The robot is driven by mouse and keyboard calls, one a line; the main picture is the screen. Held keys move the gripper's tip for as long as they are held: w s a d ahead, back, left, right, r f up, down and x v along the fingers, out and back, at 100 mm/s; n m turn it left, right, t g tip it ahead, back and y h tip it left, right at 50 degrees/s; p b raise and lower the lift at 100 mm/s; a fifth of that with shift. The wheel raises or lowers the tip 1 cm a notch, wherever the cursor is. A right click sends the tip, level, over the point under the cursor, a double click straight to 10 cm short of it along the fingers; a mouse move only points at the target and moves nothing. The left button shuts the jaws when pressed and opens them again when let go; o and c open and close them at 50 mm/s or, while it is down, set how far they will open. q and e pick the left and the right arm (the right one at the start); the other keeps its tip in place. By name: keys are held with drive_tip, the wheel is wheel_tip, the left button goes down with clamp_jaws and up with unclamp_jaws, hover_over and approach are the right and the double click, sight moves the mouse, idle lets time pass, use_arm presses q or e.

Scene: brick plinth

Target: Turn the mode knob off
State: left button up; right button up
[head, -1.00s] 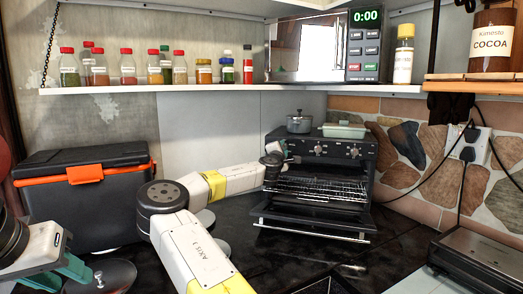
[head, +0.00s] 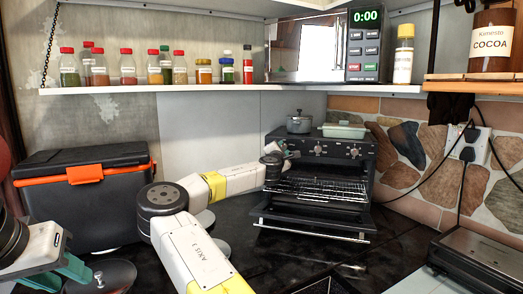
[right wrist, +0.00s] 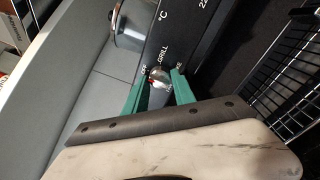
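The mode knob (right wrist: 159,75) is a small silver knob with a red mark, on the black oven panel beside the labels OFF and GRILL. My right gripper (right wrist: 158,84) has its green fingers on both sides of it, seemingly touching it. In the head view my right gripper (head: 288,154) is at the left end of the front panel of the oven (head: 325,150) and hides this knob. Exactly where the mark points is hard to tell. My left gripper (head: 66,272) is open and empty at the lower left.
The oven door (head: 314,231) hangs open below the panel, with a wire rack (head: 318,188) inside. Pots (head: 300,122) stand on the oven. A black cool box (head: 85,200) stands at left. Above is a shelf with jars and a microwave (head: 310,48).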

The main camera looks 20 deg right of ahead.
drive_tip(key=o, duration=0.3)
drive_tip(key=shift+a+f, duration=0.1)
drive_tip(key=v, duration=0.7)
drive_tip(key=shift+s+a, duration=0.2)
drive_tip(key=shift+s, duration=0.1)
drive_tip(key=shift+a+f, duration=0.1)
